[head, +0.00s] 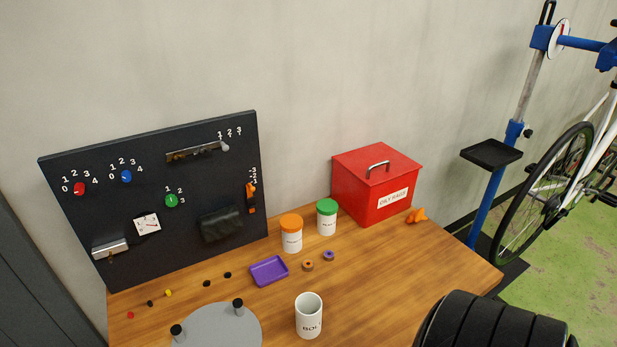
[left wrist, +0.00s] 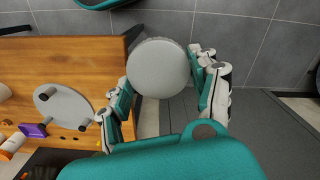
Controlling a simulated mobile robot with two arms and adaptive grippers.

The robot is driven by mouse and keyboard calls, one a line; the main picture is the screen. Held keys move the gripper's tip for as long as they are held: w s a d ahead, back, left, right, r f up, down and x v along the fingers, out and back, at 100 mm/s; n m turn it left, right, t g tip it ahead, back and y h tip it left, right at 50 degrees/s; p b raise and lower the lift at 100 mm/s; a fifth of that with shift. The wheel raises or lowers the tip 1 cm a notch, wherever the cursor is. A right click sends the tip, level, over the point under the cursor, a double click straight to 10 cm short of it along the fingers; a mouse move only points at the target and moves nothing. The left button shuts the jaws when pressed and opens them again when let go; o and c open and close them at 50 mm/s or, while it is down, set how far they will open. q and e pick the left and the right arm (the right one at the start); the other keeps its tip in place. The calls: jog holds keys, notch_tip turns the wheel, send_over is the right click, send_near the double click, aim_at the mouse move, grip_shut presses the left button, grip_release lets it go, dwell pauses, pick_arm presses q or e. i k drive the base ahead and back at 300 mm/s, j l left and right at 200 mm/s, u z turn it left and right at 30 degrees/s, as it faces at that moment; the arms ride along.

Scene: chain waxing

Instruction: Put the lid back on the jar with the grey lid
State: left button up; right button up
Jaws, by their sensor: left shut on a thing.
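An open white jar (head: 309,318) with no lid stands upright on the wooden table near the front; its dark label is only partly readable. My left gripper (left wrist: 165,78) is shut on a round light-grey lid (left wrist: 158,67), held by its edge between the fingers. In the left wrist view the lid is off the side of the table, over the grey floor and apart from the jar. Neither gripper shows in the head view.
Jars with an orange lid (head: 291,223) and a green lid (head: 327,207) stand behind the open jar. A purple tray (head: 269,270), small rings, a grey disc (head: 218,328) with black knobs, and a red box (head: 376,183) share the table (head: 400,262). A dark panel (head: 150,200) stands behind.

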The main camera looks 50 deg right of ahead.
aim_at(307, 306)
jog(key=z, duration=2.1)
